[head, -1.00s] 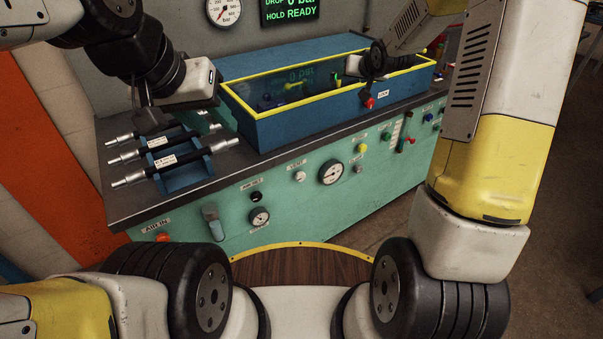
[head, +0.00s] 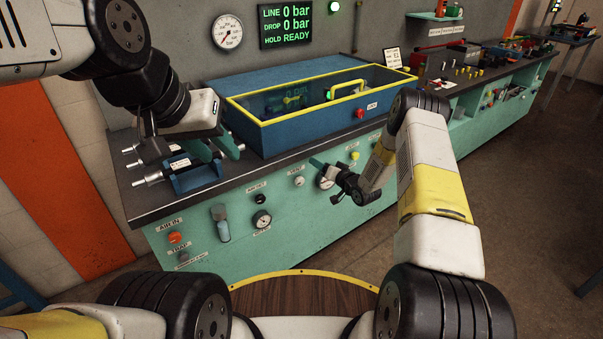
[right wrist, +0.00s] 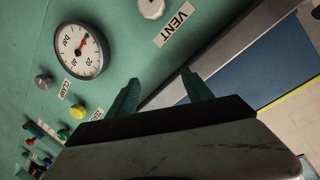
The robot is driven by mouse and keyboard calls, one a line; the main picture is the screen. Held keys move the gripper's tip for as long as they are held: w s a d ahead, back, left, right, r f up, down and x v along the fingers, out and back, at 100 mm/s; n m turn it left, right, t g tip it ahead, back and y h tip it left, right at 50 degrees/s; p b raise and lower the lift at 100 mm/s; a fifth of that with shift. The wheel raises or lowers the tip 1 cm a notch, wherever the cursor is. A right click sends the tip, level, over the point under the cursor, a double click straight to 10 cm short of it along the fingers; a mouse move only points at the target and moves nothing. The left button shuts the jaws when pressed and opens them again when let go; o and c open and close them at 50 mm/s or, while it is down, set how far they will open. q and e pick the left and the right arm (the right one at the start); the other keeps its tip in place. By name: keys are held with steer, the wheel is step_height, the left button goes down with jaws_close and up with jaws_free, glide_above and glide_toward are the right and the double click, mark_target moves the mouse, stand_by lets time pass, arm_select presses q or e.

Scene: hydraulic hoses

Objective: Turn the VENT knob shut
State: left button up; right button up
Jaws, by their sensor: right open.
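The VENT knob (head: 299,181) is a small pale round knob on the green front panel, under its VENT label (head: 296,170). It also shows at the top edge of the right wrist view (right wrist: 151,8), partly cut off, beside the VENT label (right wrist: 179,23). My right gripper (head: 320,172) is in front of the panel, just right of the knob and over the gauge. Its green fingers (right wrist: 160,76) are apart with nothing between them, and the knob lies beyond their tips. My left gripper (head: 226,157) is open above the left end of the bench, near the hoses.
A blue tank (head: 290,130) with a yellow rim stands on the bench. The screen (head: 287,24) reads LINE 0 bar, DROP 0 bar, HOLD READY.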

mark_target(300, 184)
steer(key=s+a+f+m+y, duration=0.1)
steer(key=s+a+f+y, duration=0.15)
steer(key=s+f, duration=0.5)
steer(key=shift+t, duration=0.4)
steer(key=x, duration=0.3)
steer(key=f+x, duration=0.1)
steer(key=x, duration=0.2)
steer(key=f+x, duration=0.1)
steer(key=x, duration=0.2)
steer(key=shift+w, duration=0.1)
jaws_close()
